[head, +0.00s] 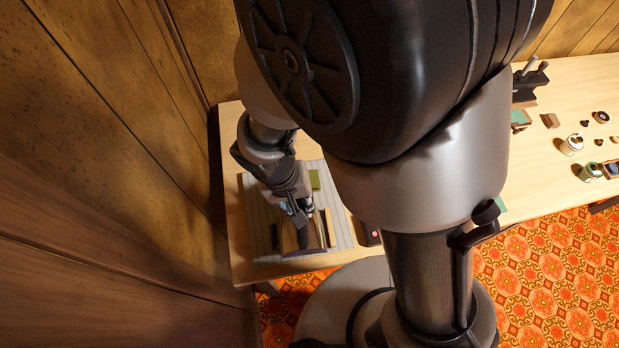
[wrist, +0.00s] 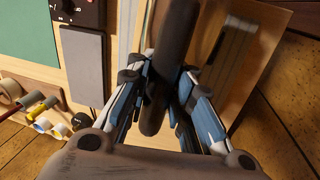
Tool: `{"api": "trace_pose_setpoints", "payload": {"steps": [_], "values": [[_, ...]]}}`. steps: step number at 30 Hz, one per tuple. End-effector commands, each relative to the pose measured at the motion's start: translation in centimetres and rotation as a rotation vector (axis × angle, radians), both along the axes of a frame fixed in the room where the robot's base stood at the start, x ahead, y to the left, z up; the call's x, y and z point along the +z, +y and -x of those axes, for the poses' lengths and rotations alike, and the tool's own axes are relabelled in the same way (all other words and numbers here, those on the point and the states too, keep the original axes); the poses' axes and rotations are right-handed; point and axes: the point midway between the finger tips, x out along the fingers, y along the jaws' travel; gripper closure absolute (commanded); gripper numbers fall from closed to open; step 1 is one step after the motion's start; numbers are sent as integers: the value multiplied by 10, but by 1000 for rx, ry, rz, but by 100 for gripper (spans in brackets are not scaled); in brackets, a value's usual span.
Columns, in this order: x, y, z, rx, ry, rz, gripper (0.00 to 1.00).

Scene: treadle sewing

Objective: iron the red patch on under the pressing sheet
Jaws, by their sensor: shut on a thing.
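My gripper (wrist: 168,92) is shut on a dark round handle (wrist: 178,35), which runs between its blue-and-white fingers in the wrist view. In the head view my gripper (head: 296,207) is over the striped grey mat (head: 342,225) at the left end of the table. A dark part, seemingly the same handle (head: 302,238), shows just below the fingers there. What the handle belongs to is mostly hidden, so I cannot tell whether it touches the mat. I cannot make out the red patch or a pressing sheet in either view.
A dark box with a red button (head: 375,235) is right of the mat. A grey pad (wrist: 84,65) and several spools (wrist: 45,115) show in the wrist view. The wood-panelled wall (head: 100,130) is close on the left.

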Motion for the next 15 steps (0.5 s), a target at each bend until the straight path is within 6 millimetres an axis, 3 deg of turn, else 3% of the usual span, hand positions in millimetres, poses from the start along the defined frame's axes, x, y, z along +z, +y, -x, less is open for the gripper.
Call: {"api": "trace_pose_setpoints", "payload": {"steps": [15], "values": [[-44,0,0,-1,0,0,100]]}}
